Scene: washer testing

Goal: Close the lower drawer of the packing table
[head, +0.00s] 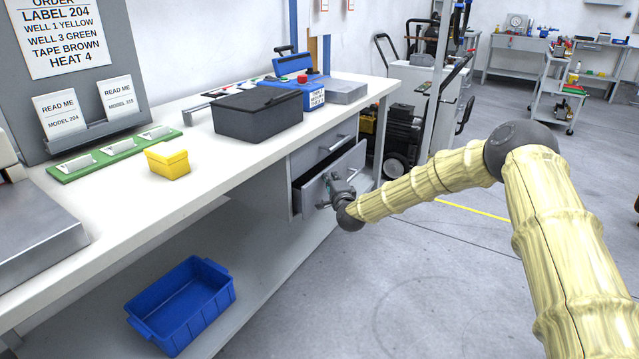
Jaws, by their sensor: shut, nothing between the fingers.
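The packing table (225,150) has a white top and two grey drawers under its far end. The lower drawer (312,194) stands partly open, with a dark gap showing behind the top edge of its front. The upper drawer (312,157) above it looks closed. My gripper (332,190) is shut and empty at the front of the lower drawer, close to its face. I cannot tell whether it touches. The gripper and wrist hide part of the drawer front and its handle.
A dark lidded box (258,112), a yellow bin (168,163) and a green rack (115,152) stand on the tabletop. A blue bin (182,300) sits on the low shelf. A cart with black equipment (400,135) stands beyond the table.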

